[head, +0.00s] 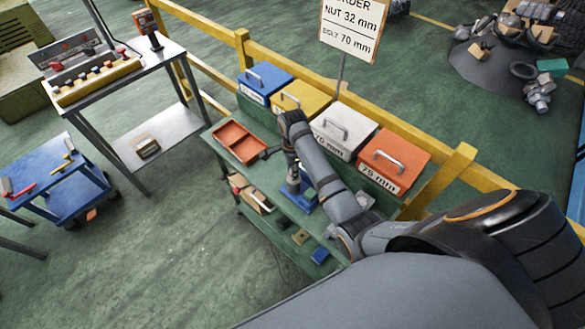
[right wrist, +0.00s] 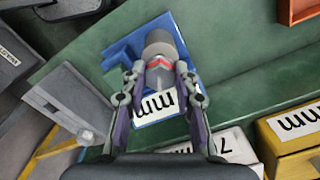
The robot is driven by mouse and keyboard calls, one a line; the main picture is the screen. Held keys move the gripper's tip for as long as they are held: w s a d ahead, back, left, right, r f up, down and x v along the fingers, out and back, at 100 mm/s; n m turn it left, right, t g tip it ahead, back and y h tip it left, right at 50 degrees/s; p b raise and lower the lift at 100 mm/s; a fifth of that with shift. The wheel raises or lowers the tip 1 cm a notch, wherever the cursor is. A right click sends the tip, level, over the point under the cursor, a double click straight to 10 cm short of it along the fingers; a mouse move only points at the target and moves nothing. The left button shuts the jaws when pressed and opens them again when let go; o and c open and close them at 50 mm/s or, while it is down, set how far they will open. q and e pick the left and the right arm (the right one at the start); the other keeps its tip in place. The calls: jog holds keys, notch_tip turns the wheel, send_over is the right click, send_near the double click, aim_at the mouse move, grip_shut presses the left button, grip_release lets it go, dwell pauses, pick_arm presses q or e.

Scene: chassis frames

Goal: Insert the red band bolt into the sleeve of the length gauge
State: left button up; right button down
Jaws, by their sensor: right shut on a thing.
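The length gauge (head: 308,203) has a blue base and stands on the green bench; it also shows in the right wrist view (right wrist: 118,62) with a white "mm" label. A grey cylinder (right wrist: 160,40), apparently its sleeve, rises over the base. My right gripper (head: 291,164) points down above the gauge. In the right wrist view my right gripper (right wrist: 158,76) is shut on the red band bolt (right wrist: 159,62), its red band showing between the fingertips. The bolt lines up closely with the cylinder; I cannot tell whether its end is inside. My left gripper is out of view.
Blue (head: 264,83), yellow (head: 301,98), white (head: 344,130) and orange (head: 394,158) lidded boxes line the bench's back. A red-orange tray (head: 240,142) lies at its left end. A sign (head: 352,27) stands behind. A yellow railing (head: 420,137) runs behind the boxes.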

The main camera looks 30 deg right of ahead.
jog(key=shift+f+b, duration=0.5)
jog(key=shift+f, duration=0.7)
jog(key=c, duration=0.9)
grip_release()
jog(key=shift+c, duration=0.2)
notch_tip(320, 180, up, 8)
jog(key=shift+f, duration=0.2)
